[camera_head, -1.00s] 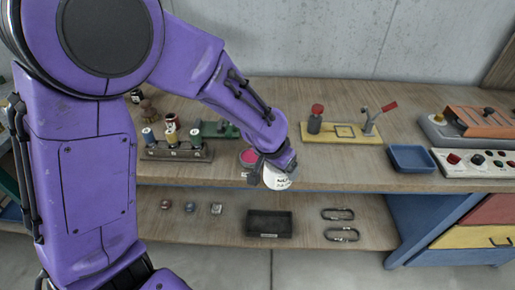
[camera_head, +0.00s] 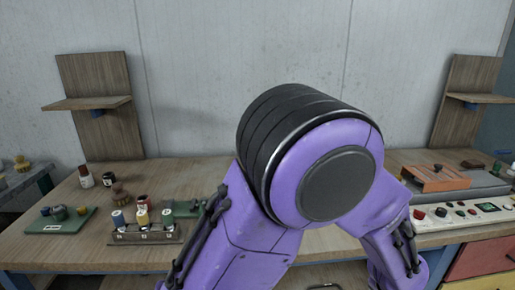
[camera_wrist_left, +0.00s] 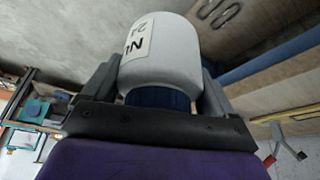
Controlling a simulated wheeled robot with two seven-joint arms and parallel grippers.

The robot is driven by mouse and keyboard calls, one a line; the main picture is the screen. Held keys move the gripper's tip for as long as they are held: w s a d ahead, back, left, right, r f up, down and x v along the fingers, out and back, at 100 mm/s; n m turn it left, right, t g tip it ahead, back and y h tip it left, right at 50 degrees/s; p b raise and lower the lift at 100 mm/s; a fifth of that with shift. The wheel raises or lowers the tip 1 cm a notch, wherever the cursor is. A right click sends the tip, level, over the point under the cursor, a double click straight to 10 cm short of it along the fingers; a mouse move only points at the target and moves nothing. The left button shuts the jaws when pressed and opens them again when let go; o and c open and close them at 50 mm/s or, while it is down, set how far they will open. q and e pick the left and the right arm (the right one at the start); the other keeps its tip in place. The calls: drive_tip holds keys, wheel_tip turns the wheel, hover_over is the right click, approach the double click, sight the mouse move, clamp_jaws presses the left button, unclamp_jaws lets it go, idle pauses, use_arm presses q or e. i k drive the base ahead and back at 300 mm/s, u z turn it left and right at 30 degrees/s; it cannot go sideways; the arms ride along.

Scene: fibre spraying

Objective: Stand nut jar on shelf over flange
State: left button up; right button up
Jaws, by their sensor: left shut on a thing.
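The nut jar (camera_wrist_left: 163,50) shows in the left wrist view as a white jar with a blue lid (camera_wrist_left: 158,98) and a partly visible black-lettered label. My left gripper (camera_wrist_left: 160,75) is shut on it, with dark fingers on either side. Neither gripper nor jar shows in the head view; my purple arm fills its middle and lower right. One wooden wall shelf (camera_head: 88,103) is bare at the left, another (camera_head: 487,98) at the right. I cannot tell which object is the flange. My right gripper is not in view.
An orange-topped box (camera_head: 436,178) and a white control panel (camera_head: 462,215) are at the right.

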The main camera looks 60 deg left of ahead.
sight(101, 101)
drive_tip(key=z, duration=0.7)
drive_tip(key=k, duration=2.15)
drive_tip(key=u, duration=0.95)
